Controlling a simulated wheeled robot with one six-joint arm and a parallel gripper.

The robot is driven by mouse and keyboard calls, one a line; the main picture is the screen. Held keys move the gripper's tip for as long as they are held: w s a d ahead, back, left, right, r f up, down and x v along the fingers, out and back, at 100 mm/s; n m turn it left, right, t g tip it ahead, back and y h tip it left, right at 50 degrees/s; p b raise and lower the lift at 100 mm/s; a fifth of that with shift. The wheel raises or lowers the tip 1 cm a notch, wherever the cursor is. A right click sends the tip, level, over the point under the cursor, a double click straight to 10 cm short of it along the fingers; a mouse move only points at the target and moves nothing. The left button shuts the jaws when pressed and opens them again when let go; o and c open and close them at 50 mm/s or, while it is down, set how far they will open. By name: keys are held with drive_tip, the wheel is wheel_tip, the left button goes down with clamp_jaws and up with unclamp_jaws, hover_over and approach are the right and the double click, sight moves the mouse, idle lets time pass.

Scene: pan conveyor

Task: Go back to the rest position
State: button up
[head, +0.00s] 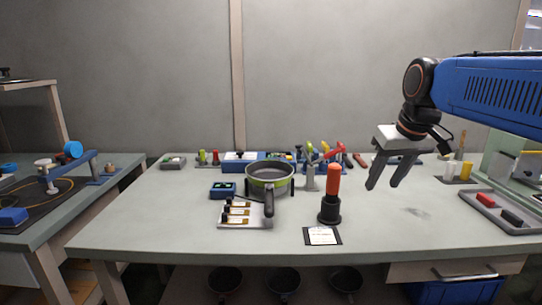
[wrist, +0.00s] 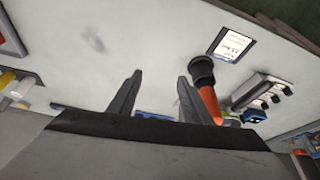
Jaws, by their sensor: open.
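My gripper (head: 384,184) is open and empty. It hangs above the right part of the table, with its fingers pointing down and bare table beneath them. In the wrist view my gripper's two fingers (wrist: 158,85) stand apart with nothing between them. The nearest thing to it is a red-orange handled tool standing upright in a black holder (head: 329,210), to its left. That holder also shows in the wrist view (wrist: 202,70), close to one finger in the picture; I cannot tell the exact gap.
A pan (head: 268,175) stands mid-table behind a tray of small vials (head: 256,219). A white card (head: 322,236) lies near the front edge. A grey tray (head: 490,213) with red and black pieces is at right. Several tools line the back. The table's front left is clear.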

drive_tip(key=shift+m, duration=0.4)
drive_tip(key=s+f, duration=0.6)
drive_tip(key=s, duration=0.1)
drive_tip(key=s+f, duration=0.3)
drive_tip(key=s, duration=0.1)
drive_tip(key=shift+s+d, duration=0.15)
drive_tip(key=shift+d, duration=0.2)
drive_tip(key=s+f+m, duration=0.1)
drive_tip(key=s+f, duration=0.9)
drive_tip(key=f, duration=0.1)
drive_tip(key=shift+d+h, duration=0.35)
drive_tip(key=shift+h, duration=0.05)
drive_tip(key=shift+f, duration=0.1)
